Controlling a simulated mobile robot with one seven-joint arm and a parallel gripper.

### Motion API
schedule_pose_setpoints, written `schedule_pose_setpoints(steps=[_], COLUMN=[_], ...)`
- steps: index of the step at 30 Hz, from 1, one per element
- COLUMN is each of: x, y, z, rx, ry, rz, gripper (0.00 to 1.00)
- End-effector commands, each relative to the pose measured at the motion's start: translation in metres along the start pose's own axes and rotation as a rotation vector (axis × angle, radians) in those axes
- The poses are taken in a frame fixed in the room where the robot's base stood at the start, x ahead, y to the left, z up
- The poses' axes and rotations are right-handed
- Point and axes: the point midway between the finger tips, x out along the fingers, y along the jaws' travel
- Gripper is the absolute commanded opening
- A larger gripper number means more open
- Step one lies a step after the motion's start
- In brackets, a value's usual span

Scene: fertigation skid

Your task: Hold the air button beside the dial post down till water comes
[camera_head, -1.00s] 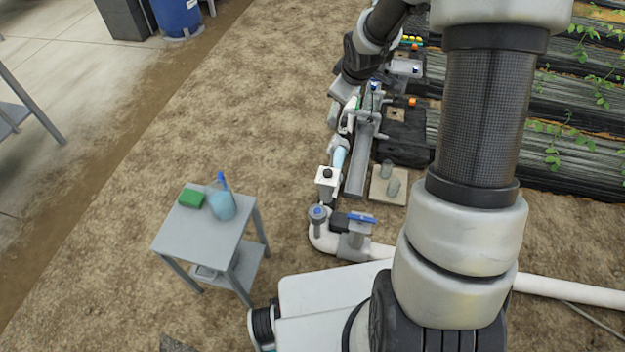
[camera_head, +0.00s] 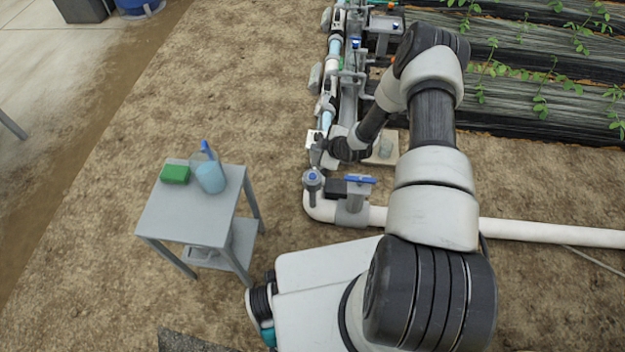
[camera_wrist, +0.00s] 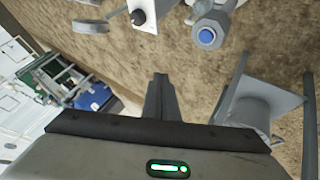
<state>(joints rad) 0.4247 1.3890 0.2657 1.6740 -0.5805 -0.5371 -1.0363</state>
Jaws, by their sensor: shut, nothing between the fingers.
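A grey fitting with a round blue button on top (camera_head: 312,177) stands on the white pipe elbow in the head view; its blue face shows at the top right of the wrist view (camera_wrist: 207,37). Just behind it is a white block with a black knob, partly hidden by my gripper in the head view; it shows in the wrist view (camera_wrist: 148,14). I cannot tell for sure which is the air button. I make out no dial face and no running water. My gripper (camera_wrist: 160,80) is shut and empty, close to both and apart from the blue button.
A blue-handled valve (camera_head: 360,180) stands right of the blue button on the white pipe (camera_head: 550,232). A grey side table (camera_head: 190,215) at left holds a green sponge (camera_head: 175,174) and a blue bottle (camera_head: 210,175). Bare soil lies between table and pipes.

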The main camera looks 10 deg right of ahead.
Motion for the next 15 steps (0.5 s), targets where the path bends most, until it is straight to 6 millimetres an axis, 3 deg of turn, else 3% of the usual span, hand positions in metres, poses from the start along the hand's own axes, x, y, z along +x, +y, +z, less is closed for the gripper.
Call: schedule_pose_setpoints(steps=[4, 15], x=[0.018, 0.021], y=[-0.023, -0.028], z=[0.010, 0.012], rx=[-0.007, -0.012], ry=[0.025, 0.033], rz=[0.009, 0.015], gripper=[0.00, 0.00])
